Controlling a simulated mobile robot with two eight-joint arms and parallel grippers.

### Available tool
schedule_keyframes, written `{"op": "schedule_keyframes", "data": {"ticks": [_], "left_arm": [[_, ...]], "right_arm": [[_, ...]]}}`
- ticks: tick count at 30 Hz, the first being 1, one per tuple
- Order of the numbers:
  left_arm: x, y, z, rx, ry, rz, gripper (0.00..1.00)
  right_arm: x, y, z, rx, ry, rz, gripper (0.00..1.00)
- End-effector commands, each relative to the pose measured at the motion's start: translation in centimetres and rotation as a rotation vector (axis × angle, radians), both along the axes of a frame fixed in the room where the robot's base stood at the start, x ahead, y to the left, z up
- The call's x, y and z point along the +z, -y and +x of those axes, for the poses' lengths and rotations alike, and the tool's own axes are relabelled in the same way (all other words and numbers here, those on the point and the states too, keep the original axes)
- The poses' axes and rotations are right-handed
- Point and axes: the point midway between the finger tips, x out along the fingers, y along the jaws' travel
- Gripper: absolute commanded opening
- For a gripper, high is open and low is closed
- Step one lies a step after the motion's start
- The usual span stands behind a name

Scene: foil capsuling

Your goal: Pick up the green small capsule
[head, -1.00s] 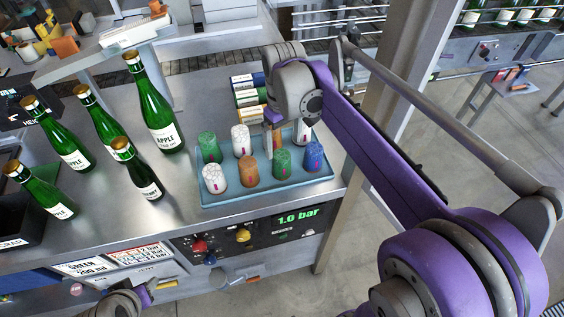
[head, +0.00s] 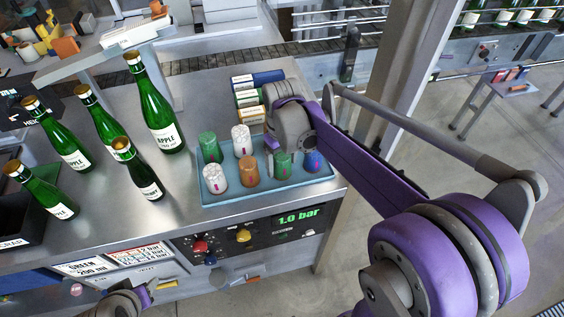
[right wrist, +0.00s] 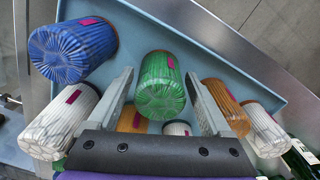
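A green capsule (head: 282,162) stands in the front row of a pale blue tray (head: 262,190), between an orange capsule (head: 249,171) and a blue capsule (head: 312,161). My right gripper (head: 286,148) is low over it, partly covering its top in the head view. In the right wrist view, the fingers of the right gripper (right wrist: 160,80) are open, one on each side of the green capsule (right wrist: 161,87); whether they touch it cannot be told. A second green capsule (head: 208,147) stands at the tray's back left. My left gripper (head: 147,295) is at the lower edge, its fingers unclear.
White capsules (head: 241,141) and (head: 214,178) stand in the tray's left half. Close neighbours flank the fingers, including a white capsule (right wrist: 60,122) and an orange capsule (right wrist: 226,106). Several green bottles (head: 158,110) stand left of the tray. Boxes (head: 250,98) lie behind it.

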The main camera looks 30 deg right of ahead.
Motion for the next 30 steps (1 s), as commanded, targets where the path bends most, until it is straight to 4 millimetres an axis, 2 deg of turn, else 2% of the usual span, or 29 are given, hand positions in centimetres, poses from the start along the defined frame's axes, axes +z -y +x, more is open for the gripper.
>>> {"op": "schedule_keyframes", "data": {"ticks": [1, 6, 20, 26, 30], "left_arm": [[0.0, 0.0, 0.0, 0.0, 0.0, 0.0, 0.5], [0.0, 0.0, 0.0, 0.0, 0.0, 0.0, 0.5], [0.0, 0.0, 0.0, 0.0, 0.0, 0.0, 0.5], [0.2, 0.0, 0.1, 0.0, 0.002, 0.0, 0.5], [0.4, 0.0, 0.2, 0.0, 0.004, 0.0, 0.5]], "right_arm": [[0.0, 0.0, 0.0, 0.0, 0.0, 0.0, 0.72], [0.0, 0.0, 0.0, 0.0, 0.0, 0.0, 0.41], [0.5, 0.0, 0.0, 0.0, 0.0, 0.0, 0.4], [3.3, 0.0, 0.0, 0.0, 0.001, 0.0, 0.4], [6.3, 0.0, 0.0, 0.0, 0.001, 0.0, 0.4]]}}
